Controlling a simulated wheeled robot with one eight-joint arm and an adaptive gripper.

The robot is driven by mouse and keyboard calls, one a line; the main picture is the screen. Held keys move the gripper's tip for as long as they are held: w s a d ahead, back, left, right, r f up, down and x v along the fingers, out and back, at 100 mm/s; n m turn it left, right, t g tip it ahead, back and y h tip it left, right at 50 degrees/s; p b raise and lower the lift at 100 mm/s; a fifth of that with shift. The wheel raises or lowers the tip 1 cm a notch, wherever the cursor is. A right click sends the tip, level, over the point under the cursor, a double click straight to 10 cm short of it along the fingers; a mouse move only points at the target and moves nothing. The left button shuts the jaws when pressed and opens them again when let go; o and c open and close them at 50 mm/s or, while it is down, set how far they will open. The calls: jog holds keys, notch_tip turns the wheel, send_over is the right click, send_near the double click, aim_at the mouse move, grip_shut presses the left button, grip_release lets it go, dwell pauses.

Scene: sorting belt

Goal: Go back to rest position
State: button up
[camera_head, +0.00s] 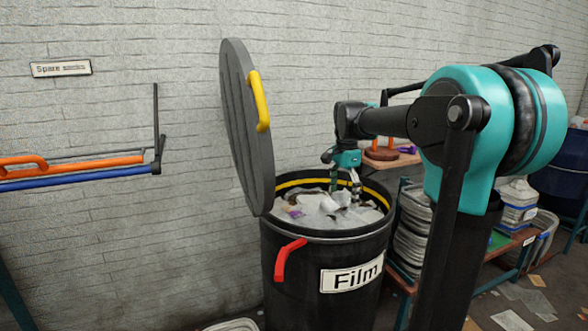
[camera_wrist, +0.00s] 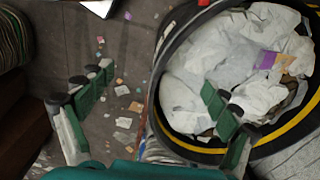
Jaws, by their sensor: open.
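My gripper (camera_head: 345,182) is open over the black bin (camera_head: 285,250) labelled "Film". In the wrist view my gripper (camera_wrist: 155,98) has its fingers wide apart, with nothing between them. One finger shows over the bin's opening and the other over the floor outside it. The bin (camera_wrist: 157,118) is full of crumpled white film (camera_head: 325,204), with a small purple piece among it. The grey round lid (camera_head: 243,130) with a yellow handle stands open, upright at the bin's left. A red handle (camera_head: 287,259) is on the bin's front.
Orange and blue bars (camera_head: 75,174) stick out along the brick wall at left. A shelf with stacked grey material (camera_head: 412,230) stands right of the bin, and a dark blue barrel (camera_head: 562,170) at far right. Scraps (camera_wrist: 122,118) litter the floor.

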jog(key=s+d+f+n+t, duration=0.2)
jog(key=s+f+n, duration=0.4)
jog(key=s+f, duration=0.5)
jog(key=s+d+f+n+t, duration=0.2)
jog(key=s+f+n, duration=0.5)
jog(key=s+f, duration=0.4)
jog(key=shift+s+f, duration=0.2)
jog(key=shift+f, duration=0.7)
jog(key=shift+c, duration=0.3)
